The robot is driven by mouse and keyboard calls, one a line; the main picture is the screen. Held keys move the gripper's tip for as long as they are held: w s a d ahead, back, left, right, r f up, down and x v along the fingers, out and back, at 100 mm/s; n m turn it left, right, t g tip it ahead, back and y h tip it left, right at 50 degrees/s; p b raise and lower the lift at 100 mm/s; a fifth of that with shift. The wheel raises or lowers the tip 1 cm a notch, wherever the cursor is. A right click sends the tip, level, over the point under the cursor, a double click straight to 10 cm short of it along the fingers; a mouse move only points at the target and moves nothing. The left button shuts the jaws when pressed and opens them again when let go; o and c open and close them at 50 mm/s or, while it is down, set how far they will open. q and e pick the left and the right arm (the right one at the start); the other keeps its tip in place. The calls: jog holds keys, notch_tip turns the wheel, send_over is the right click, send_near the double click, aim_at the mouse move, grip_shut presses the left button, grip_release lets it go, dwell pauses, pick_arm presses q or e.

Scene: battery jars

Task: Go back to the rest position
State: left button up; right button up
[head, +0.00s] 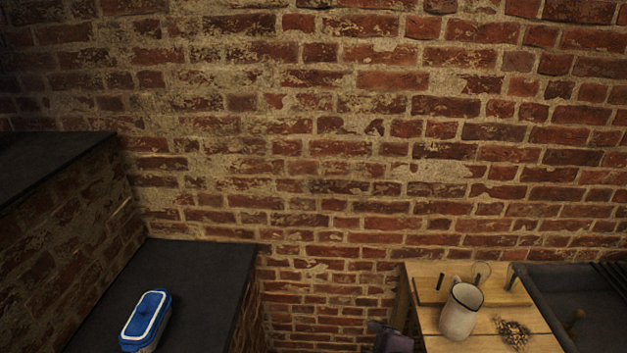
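Neither of my grippers can be made out in the head view. A dark purple shape (392,340) shows at the bottom edge, left of the wooden table; I cannot tell what it is. On the wooden table (430,297) at the lower right stands a whitish jar (459,314) with a dark rim. A small clear glass piece (482,270) is behind it. Several short dark upright rods, one of them at the right (512,278), stand near the back. A small heap of brown bits (513,333) lies right of the jar.
A black counter (190,275) at the lower left holds a blue container with a white rim (146,318). A higher dark-topped brick ledge (45,160) is further left. A dark sink-like unit (580,290) adjoins the table's right side. A brick wall (310,130) closes the back.

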jog(key=s+d+f+m+g+h, duration=0.1)
jog(key=s+d+f+m+g, duration=0.1)
jog(key=s+d+m, duration=0.4)
jog(key=s+d+f+m+g+h, duration=0.1)
jog(key=s+d+f+m+g, duration=0.25)
jog(key=s+m, duration=0.3)
notch_tip(320, 180, down, 33)
jog(key=s+b, duration=0.2)
jog(key=b, duration=0.1)
jog(key=s+d+f+g+b, duration=0.1)
jog(key=s+f, duration=0.8)
jog(key=s+d+f+g, duration=0.1)
jog(key=s+d+f, duration=0.1)
jog(key=s+f, duration=0.8)
jog(key=shift+d+h+b, duration=0.25)
jog(key=shift+h+b, duration=0.05)
jog(key=shift+b, duration=0.1)
